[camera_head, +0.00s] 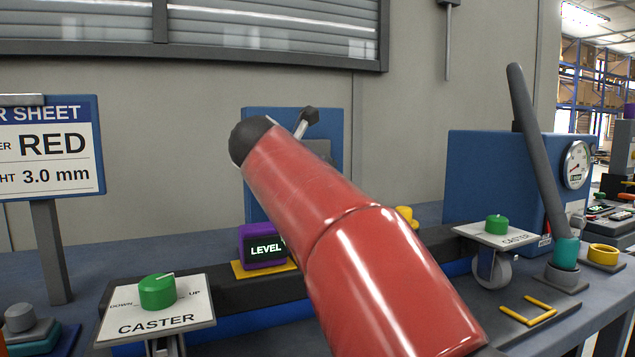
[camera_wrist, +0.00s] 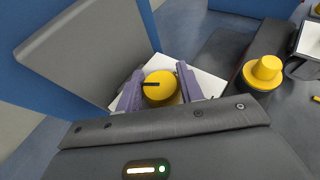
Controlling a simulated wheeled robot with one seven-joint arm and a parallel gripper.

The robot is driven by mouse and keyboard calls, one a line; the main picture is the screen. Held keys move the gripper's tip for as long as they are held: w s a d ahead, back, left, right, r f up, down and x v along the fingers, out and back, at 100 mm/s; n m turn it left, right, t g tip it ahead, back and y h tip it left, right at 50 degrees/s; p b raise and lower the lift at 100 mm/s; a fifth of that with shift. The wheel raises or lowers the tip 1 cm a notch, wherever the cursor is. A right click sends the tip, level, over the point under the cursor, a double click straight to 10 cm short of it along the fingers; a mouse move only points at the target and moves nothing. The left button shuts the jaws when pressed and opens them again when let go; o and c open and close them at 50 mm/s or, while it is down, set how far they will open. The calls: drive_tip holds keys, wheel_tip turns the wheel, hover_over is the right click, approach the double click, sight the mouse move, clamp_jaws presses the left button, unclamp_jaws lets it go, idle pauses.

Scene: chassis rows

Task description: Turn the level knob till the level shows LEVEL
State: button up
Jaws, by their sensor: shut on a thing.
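A yellow knob (camera_wrist: 158,92) with a black pointer mark sits on a white plate in the wrist view. My gripper (camera_wrist: 160,86) is shut on it, with one purple-grey finger on each side. The plate's lettering is hidden, so I cannot read the knob's name. The purple level (camera_head: 263,246) stands on a yellow base in the head view, and its dark screen reads LEVEL. My red arm covers the area right of it and hides the gripper and the held knob in that view.
Green CASTER knobs stand at the front left (camera_head: 158,291) and at the right (camera_head: 497,224). Another yellow knob (camera_wrist: 262,72) is right of my gripper. A blue gauge box (camera_head: 490,170) and a tall grey lever (camera_head: 535,150) stand on the right. A grey panel (camera_wrist: 85,50) rises close on the left.

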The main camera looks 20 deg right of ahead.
idle(0.3)
drive_tip(key=o, duration=1)
drive_tip(key=v, duration=0.7)
drive_tip(key=shift+r, duration=0.15)
drive_tip(key=shift+s+a+r, duration=0.1)
drive_tip(key=shift+s+a, duration=0.15)
drive_tip(key=shift+s, duration=0.05)
